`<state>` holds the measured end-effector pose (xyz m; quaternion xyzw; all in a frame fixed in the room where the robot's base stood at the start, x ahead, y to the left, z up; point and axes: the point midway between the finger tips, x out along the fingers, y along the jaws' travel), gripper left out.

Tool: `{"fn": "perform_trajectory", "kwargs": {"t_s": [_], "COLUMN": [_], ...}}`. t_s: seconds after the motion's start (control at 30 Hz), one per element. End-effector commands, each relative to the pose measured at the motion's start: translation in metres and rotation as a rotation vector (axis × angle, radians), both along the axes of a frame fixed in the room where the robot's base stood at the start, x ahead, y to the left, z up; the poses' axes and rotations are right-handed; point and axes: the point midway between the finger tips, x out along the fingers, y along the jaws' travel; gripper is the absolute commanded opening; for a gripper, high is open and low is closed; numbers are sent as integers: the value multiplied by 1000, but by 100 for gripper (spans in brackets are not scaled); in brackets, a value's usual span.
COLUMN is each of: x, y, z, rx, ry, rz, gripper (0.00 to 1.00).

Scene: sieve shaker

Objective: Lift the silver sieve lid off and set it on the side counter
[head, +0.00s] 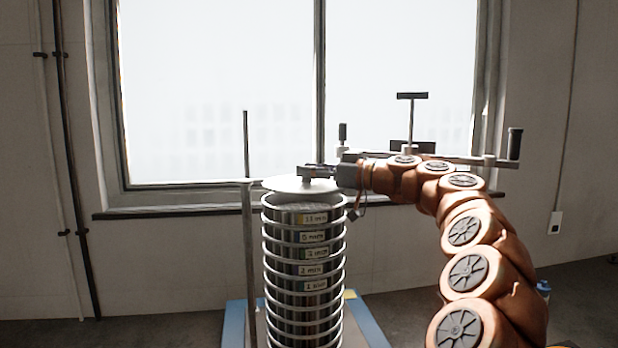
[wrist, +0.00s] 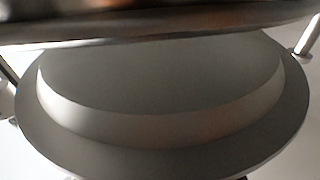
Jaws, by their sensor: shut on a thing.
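The silver sieve lid (head: 283,184) is a pale, round disc in the head view, level or nearly so, just above the top of the sieve stack (head: 303,248). A narrow gap shows between the lid and the grey top of the stack. My gripper (head: 306,172) comes in from the right and is shut on the lid at its top middle; the grip itself is small and partly hidden. In the wrist view, a blurred metal band crosses the top above a large round grey surface with a stepped rim (wrist: 160,128). No side counter can be made out.
The stack stands on a blue-edged base (head: 238,322). A thin upright rod (head: 248,270) stands close on its left. A metal bar with black handles (head: 411,97) is behind my arm. A window and its sill (head: 170,212) are behind.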

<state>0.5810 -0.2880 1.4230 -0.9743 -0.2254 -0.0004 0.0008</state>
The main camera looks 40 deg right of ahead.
Motion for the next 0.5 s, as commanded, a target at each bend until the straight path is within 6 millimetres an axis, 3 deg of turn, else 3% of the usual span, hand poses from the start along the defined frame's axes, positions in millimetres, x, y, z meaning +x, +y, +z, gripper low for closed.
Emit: {"fn": "perform_trajectory", "kwargs": {"t_s": [0.27,0.5], "x": [-29,-69], "y": [8,20], "z": [2,5], "rx": [-2,-3], "ry": [-4,-5], "rz": [0,1], "gripper": [0,0]}}
